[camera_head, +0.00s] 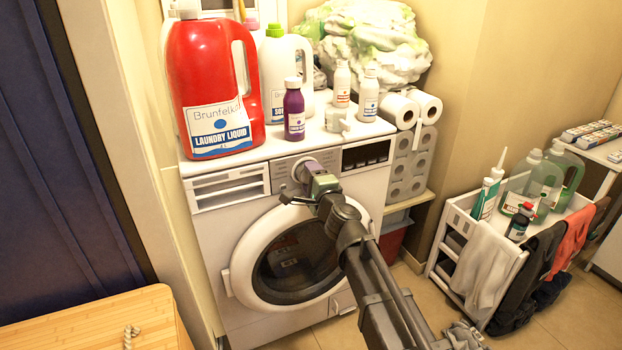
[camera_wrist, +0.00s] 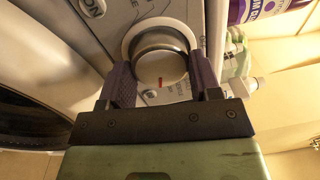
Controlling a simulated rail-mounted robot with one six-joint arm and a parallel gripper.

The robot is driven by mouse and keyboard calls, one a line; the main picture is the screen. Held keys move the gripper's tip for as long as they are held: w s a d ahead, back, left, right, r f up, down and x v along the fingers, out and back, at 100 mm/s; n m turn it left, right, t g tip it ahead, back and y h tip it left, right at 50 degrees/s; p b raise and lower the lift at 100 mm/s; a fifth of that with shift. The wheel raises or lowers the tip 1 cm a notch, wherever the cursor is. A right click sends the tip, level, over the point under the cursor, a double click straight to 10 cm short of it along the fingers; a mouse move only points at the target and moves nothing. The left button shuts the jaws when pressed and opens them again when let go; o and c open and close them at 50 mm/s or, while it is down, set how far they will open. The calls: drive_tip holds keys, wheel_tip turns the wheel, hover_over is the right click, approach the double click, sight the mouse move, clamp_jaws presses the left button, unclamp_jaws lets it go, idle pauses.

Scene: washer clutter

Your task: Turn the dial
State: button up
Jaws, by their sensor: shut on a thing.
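The dial (camera_wrist: 160,66) is a round silver knob with a small red mark, set in a pale ring on the washer's control panel. It shows large in the wrist view. My gripper (camera_wrist: 162,80) has one dark purple finger on each side of the dial and is shut on it. In the head view my gripper (camera_head: 313,172) reaches the panel of the white washer (camera_head: 210,240), above its round door, and hides much of the dial. The dial's far side is partly hidden in that view.
A red laundry jug (camera_head: 213,85), a white jug (camera_head: 275,75) and several small bottles stand on the washer top. Paper rolls (camera_head: 410,110) are at the right. A white cart (camera_head: 460,215) stands farther right, and a wooden surface (camera_head: 90,330) is at lower left.

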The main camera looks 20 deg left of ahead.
idle(0.4)
drive_tip(key=o, duration=0.9)
drive_tip(key=v, duration=1)
drive_tip(key=shift+s+d+b, duration=0.25)
drive_tip(key=shift+s+b, duration=0.05)
